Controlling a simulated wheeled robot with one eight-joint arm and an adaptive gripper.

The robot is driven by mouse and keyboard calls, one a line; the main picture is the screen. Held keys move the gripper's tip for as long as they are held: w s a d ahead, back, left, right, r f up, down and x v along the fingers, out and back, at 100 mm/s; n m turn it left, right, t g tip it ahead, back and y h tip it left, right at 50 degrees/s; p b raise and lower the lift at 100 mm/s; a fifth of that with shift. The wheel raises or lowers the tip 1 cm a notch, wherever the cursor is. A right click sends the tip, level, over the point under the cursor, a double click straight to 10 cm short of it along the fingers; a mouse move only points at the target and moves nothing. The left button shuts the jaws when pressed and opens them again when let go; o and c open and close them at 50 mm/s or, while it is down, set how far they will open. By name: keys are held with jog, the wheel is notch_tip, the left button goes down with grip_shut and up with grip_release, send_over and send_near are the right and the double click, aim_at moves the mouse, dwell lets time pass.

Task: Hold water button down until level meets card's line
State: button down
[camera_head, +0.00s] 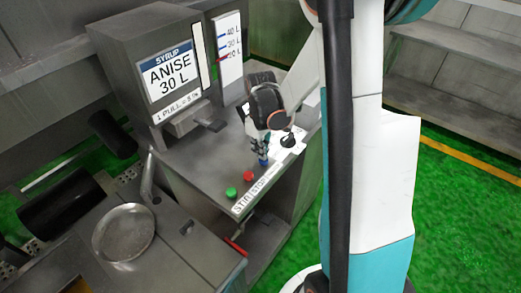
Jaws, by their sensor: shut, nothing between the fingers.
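The grey syrup cabinet (128,43) bears a card (172,73) reading "SYRUP ANISE 30 L". To its right a white scale board (230,68) has lines at 40 L, 30 L and 20 L, with a red mark near the 20 L line. The liquid level is too small to read. My gripper (263,157) is shut and empty, pointing down at the counter beside a white panel with a black knob (288,140). A blue part shows at its fingertips; I cannot tell whether it is the water button or the fingers, or whether they touch.
A green button (231,192) and a red button (249,176) stand left of my gripper, by a STIR/STOP label (250,196). A lever (215,124) juts from the cabinet. A round metal pan (123,232) lies front left. Green floor is open at right.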

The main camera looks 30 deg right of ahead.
jog(key=shift+f+b, duration=0.8)
jog(key=shift+f, duration=0.1)
jog(key=shift+s+a+f, duration=0.1)
jog(key=shift+s+f, duration=0.1)
jog(key=shift+f, duration=0.05)
dwell(0.8)
dwell(5.3)
jog(key=shift+w+r, duration=0.1)
jog(key=shift+r, duration=0.35)
notch_tip(320, 180, up, 14)
jog(key=p, duration=0.5)
jog(key=shift+f, duration=0.2)
